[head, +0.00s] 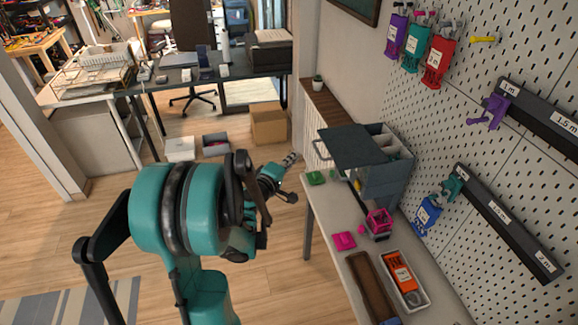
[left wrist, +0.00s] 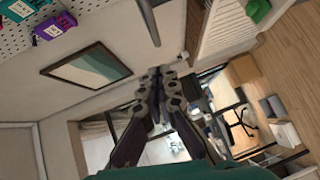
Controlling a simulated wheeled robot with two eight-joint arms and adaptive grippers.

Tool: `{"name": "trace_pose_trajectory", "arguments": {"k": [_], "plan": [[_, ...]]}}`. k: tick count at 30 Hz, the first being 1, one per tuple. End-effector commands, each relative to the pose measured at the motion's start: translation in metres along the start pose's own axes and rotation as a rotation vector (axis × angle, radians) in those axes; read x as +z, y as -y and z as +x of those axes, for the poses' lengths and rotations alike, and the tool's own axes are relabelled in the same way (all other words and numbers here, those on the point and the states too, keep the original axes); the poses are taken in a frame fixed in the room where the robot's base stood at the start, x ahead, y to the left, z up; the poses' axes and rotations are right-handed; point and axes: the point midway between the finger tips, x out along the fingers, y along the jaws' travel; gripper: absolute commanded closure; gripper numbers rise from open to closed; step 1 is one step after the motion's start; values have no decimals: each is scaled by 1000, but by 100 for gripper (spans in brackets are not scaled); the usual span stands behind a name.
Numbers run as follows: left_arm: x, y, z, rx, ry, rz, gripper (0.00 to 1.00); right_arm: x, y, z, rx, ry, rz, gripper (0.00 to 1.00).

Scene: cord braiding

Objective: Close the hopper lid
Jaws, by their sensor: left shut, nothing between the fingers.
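The hopper (head: 385,180) is a grey-blue box at the far end of the table, against the pegboard wall. Its dark lid (head: 352,147) stands open, reaching out to the left from the box, and open compartments show at the top. A handle (head: 319,151) is on the lid's left edge. My left gripper (head: 291,158) is shut and empty, just left of the handle, apart from it in the picture. In the left wrist view the shut fingers (left wrist: 160,74) show with nothing between them; a dark bar at the top cannot be surely named. My right gripper is not in view.
On the table (head: 325,205) are a green item (head: 316,178), a magenta holder (head: 378,222), a magenta block (head: 344,240), a brown tray (head: 370,288) and a white tray (head: 424,294) with an orange item. Tools hang on the pegboard (head: 440,120).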

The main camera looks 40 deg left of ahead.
Motion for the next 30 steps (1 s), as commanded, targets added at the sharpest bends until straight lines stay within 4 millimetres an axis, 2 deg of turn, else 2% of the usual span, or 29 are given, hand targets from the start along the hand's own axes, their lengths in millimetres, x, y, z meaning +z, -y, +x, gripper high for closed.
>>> {"name": "trace_pose_trajectory", "arguments": {"k": [1,4,9,15,26,30], "plan": [[2,1,12,0,3,1,100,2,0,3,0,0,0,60],[2,1,32,0,3,0,100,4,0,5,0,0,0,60],[20,1,50,0,4,2,100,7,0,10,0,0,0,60],[28,0,59,0,2,1,100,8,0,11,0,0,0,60],[30,0,60,-1,1,1,100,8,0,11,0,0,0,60],[43,-3,73,-2,5,2,100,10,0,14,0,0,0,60]]}}
